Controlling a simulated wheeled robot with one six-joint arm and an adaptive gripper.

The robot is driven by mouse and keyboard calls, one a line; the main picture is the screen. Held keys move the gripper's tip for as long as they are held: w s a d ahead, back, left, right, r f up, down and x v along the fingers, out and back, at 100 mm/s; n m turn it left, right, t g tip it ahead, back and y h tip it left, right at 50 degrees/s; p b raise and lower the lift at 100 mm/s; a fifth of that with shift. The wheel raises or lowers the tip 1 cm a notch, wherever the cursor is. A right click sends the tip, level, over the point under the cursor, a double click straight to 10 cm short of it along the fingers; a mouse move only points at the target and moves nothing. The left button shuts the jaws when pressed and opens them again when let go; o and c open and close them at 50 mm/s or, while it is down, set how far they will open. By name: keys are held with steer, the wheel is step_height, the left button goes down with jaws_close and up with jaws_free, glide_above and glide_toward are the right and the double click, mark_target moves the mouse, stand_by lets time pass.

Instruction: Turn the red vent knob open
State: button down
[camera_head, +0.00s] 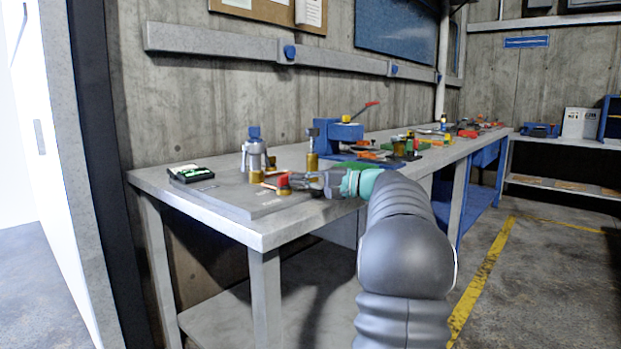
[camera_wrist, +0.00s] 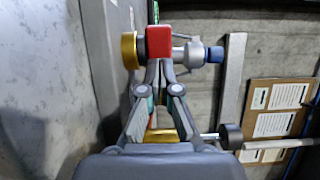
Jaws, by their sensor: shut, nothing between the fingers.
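The red vent knob (camera_head: 282,181) sits near the front edge of the workbench, with brass-coloured parts around it. In the wrist view the red knob (camera_wrist: 160,42) is a block straight beyond my fingertips, with a brass disc (camera_wrist: 130,50) at its left. My gripper (camera_head: 298,182) reaches in from the right in the head view, low over the bench. In the wrist view my gripper (camera_wrist: 160,65) has its fingertips together, empty, at the near edge of the knob. I cannot tell whether they touch it. Part of the knob's base is hidden.
A grey fitting with a blue cap (camera_head: 254,147) stands behind the knob. A brass post (camera_head: 312,166) and a blue vise (camera_head: 338,135) stand to the right. A black tray (camera_head: 190,174) lies at the left. The grey bench (camera_head: 230,208) has bare surface in front.

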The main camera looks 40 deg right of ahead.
mark_target(293, 190)
steer(key=shift+w+d, duration=0.2)
steer(key=shift+w, duration=1.15)
steer(key=shift+w+a, duration=0.2)
steer(key=shift+w, duration=0.25)
steer(key=shift+d+r, duration=0.1)
stand_by(0.9)
